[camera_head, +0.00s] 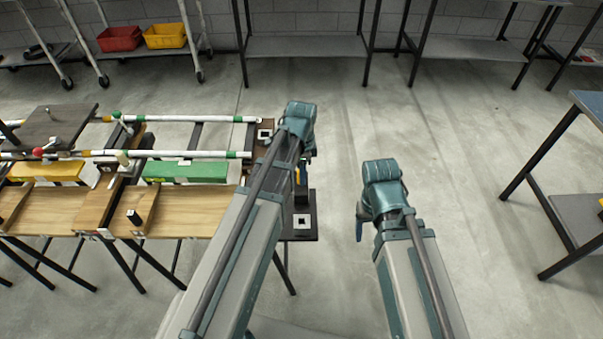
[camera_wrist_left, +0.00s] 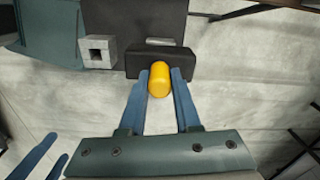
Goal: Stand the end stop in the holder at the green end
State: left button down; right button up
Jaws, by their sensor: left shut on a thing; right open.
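My left gripper (camera_wrist_left: 159,82) is shut on the yellow grip (camera_wrist_left: 159,80) of a dark block, which I take to be the end stop (camera_wrist_left: 148,62). In the head view my left arm mostly covers it; a bit of the dark block (camera_head: 301,196) shows. A pale square socket with a dark hole, likely a holder (camera_wrist_left: 98,50), is just left of the block in the left wrist view. In the head view a similar square (camera_head: 303,228) sits on the dark end plate. Whether the block touches the plate, I cannot tell. My right gripper (camera_head: 361,221) is open and empty, over bare floor.
The rig has white rails with green bands (camera_head: 170,153), a green panel (camera_head: 186,171), a yellow panel (camera_head: 50,171) and wooden boards (camera_head: 185,211). A second pale square (camera_head: 265,134) lies at the far end. A table (camera_head: 590,105) stands right. The floor between is clear.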

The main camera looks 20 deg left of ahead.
pick_arm(q)
jog(key=c, duration=0.5)
grip_release()
jog(key=shift+c, duration=0.2)
jog(key=shift+r, duration=0.1)
notch_tip(320, 180, up, 14)
jog(key=p, duration=1.3)
jog(key=shift+p, duration=0.4)
jog(key=shift+f, duration=0.2)
jog(key=s+d+n+y, duration=0.1)
jog(key=s+d+n, duration=0.8)
jog(key=s, duration=0.5)
jog(key=shift+s+d, duration=0.2)
jog(key=shift+d, duration=0.5)
